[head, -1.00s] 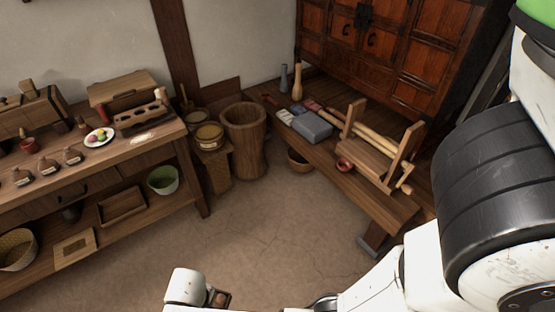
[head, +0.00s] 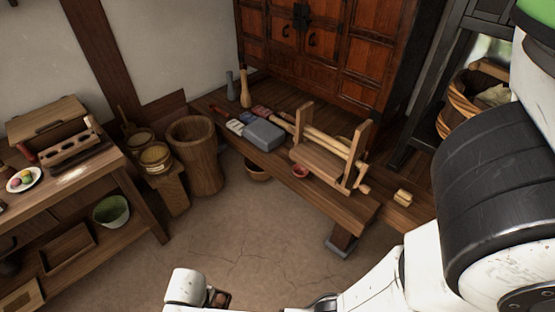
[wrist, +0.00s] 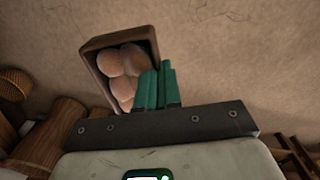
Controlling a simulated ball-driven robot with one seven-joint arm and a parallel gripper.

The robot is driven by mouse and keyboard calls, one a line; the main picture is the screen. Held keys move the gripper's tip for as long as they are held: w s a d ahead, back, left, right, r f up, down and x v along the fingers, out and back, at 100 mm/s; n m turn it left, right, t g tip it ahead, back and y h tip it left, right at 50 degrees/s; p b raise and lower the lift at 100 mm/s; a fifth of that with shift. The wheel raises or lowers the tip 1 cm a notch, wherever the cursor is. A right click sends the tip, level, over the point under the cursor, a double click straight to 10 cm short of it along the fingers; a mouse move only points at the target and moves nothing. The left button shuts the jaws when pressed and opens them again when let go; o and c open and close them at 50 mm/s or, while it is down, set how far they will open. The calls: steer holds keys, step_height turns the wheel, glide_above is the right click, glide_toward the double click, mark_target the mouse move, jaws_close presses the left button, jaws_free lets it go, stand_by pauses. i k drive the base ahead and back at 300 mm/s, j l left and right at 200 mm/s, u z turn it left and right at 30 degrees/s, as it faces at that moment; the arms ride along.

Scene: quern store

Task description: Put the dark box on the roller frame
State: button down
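The dark box (wrist: 97,62) is a small open wooden box holding several round, pinkish-brown things (wrist: 124,66). In the wrist view the green fingers of my gripper (wrist: 158,88) are close together at its right wall, shut on it. The fingers hide part of that wall. In the head view the box (head: 222,299) shows only in part at the bottom edge, beside my white arm, above the floor. The roller frame (head: 318,161) is a wooden stand with two uprights and rollers between them. It stands on the right part of a low bench, well apart from my gripper.
A small red bowl (head: 300,171) is by the frame. A cabinet (head: 340,45) stands behind. A wooden mortar (head: 196,155) and a table (head: 75,188) are left. The floor between is clear.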

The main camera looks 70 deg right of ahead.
mark_target(328, 165)
steer(key=k+z, duration=0.1)
steer(key=z, duration=0.35)
steer(key=k+l+z, duration=0.1)
steer(key=z, duration=0.35)
steer(key=k+l+z, duration=0.1)
steer(key=z, duration=0.4)
